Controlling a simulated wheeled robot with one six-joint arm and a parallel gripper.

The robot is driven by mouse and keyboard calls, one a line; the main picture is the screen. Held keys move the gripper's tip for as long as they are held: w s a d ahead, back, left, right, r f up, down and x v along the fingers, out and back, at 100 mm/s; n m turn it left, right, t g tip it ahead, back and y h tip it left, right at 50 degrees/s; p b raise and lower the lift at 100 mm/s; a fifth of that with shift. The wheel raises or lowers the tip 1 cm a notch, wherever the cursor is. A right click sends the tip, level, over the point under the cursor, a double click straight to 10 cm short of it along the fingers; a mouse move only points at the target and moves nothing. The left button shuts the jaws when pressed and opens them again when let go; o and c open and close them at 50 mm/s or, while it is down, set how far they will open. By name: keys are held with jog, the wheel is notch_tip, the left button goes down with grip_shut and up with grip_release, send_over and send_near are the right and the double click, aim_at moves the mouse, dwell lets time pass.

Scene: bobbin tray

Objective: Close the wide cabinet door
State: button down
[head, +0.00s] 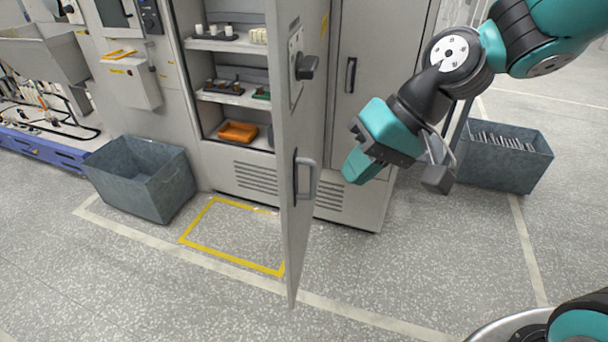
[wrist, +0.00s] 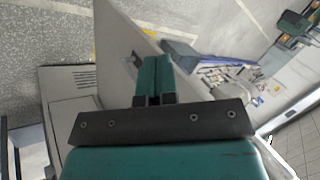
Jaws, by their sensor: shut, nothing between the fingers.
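The wide cabinet door (head: 298,225) is grey and stands open, swung out from the cabinet toward me, nearly edge-on in the head view. It carries a grey bar handle (head: 312,180) and a dark latch knob (head: 306,67). In the wrist view the door (wrist: 112,50) is a pale slanted panel behind and left of the fingers. My gripper (head: 352,172) is teal, shut and empty. It is to the right of the door in the head view, with a visible gap. Its fingers (wrist: 153,75) also show in the wrist view; contact with the door cannot be told there.
The open cabinet has shelves (head: 225,45) with small parts and an orange tray (head: 238,132). A closed narrow door (head: 350,110) is beside it. Grey bins stand left (head: 160,190) and right (head: 495,170). A yellow floor outline (head: 225,259) lies before the cabinet; the front floor is clear.

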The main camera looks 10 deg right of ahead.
jog(key=w+d+f+m+t+y+b, duration=0.1)
jog(key=w+d+f+m, duration=0.15)
jog(key=w+f, duration=0.2)
jog(key=w+d+f+m+t+y, duration=0.1)
jog(key=w+d+f+m, duration=0.1)
jog(key=w+f+m, duration=0.3)
jog(key=n+p, duration=0.2)
jog(key=p, duration=0.2)
send_near(290, 188)
jog(key=x, duration=0.5)
jog(key=shift+f, duration=0.55)
jog(key=shift+w+a+f+m, duration=0.15)
jog(key=shift+w+a+m, duration=0.1)
jog(key=shift+a, duration=0.25)
